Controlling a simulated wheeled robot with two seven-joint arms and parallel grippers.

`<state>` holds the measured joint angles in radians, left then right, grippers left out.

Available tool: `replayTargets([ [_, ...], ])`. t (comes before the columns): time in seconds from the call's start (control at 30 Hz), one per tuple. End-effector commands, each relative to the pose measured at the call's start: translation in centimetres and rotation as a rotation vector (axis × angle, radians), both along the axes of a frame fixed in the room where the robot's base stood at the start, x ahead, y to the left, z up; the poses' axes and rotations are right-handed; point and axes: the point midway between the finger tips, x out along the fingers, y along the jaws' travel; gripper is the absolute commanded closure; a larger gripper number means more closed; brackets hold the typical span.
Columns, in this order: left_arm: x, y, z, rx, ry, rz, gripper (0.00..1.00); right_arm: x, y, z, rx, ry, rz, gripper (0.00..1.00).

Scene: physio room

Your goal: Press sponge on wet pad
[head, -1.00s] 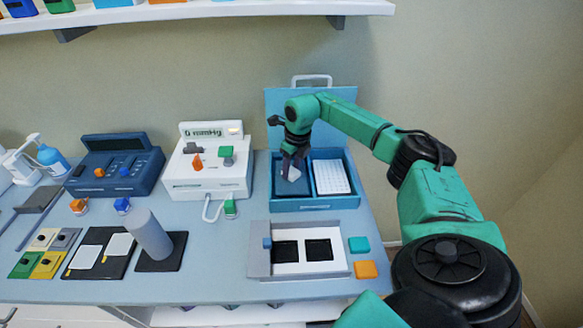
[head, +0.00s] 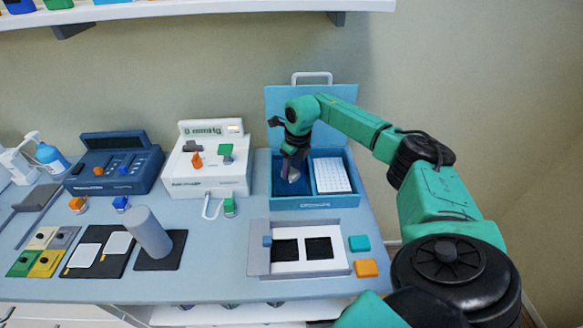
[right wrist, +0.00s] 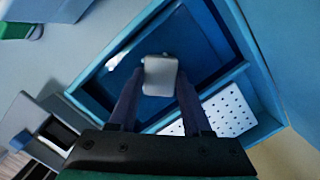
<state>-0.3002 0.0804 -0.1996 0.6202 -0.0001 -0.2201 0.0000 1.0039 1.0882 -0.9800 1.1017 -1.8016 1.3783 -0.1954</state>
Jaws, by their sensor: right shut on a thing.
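My right gripper (head: 291,168) reaches down into the left compartment of a blue case and is shut on a small pale grey block with rounded edges, seemingly the sponge (head: 293,177). In the right wrist view the sponge (right wrist: 160,75) sits between the two fingertips (right wrist: 158,88). Below it is a dark blue surface, seemingly the wet pad (right wrist: 205,45), which also shows in the head view (head: 280,188). I cannot tell whether the sponge touches it. My left gripper is out of view.
The case's right compartment holds a white perforated block (head: 331,175). The case walls (head: 316,203) stand close around the gripper. In front lies a grey-white tray (head: 341,268) with two black squares, beside teal (head: 358,243) and orange (head: 366,268) blocks. A white device (head: 207,175) stands left.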

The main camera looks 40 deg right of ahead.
Motion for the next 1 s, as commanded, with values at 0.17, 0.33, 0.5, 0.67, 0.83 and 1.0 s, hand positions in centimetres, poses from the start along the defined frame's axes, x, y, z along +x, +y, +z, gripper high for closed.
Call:
replayTargets([
  [0.17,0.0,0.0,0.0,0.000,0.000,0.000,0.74,-0.1,0.0,-0.1,-0.001,0.003,0.001,0.96],
  [0.33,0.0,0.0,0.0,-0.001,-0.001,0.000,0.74,-0.1,0.0,0.0,-0.001,0.003,0.001,0.96],
  [0.5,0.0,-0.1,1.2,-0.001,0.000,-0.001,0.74,-0.1,0.0,1.3,0.000,0.003,0.000,0.96],
  [0.67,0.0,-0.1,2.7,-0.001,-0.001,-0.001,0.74,-0.1,0.0,3.1,0.000,0.002,0.000,0.96],
  [0.83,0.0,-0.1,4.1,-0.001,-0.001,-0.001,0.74,0.0,0.0,4.8,0.000,0.002,0.000,0.96],
  [1.0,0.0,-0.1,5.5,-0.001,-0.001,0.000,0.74,0.0,0.0,6.5,0.000,0.001,0.000,0.96],
])
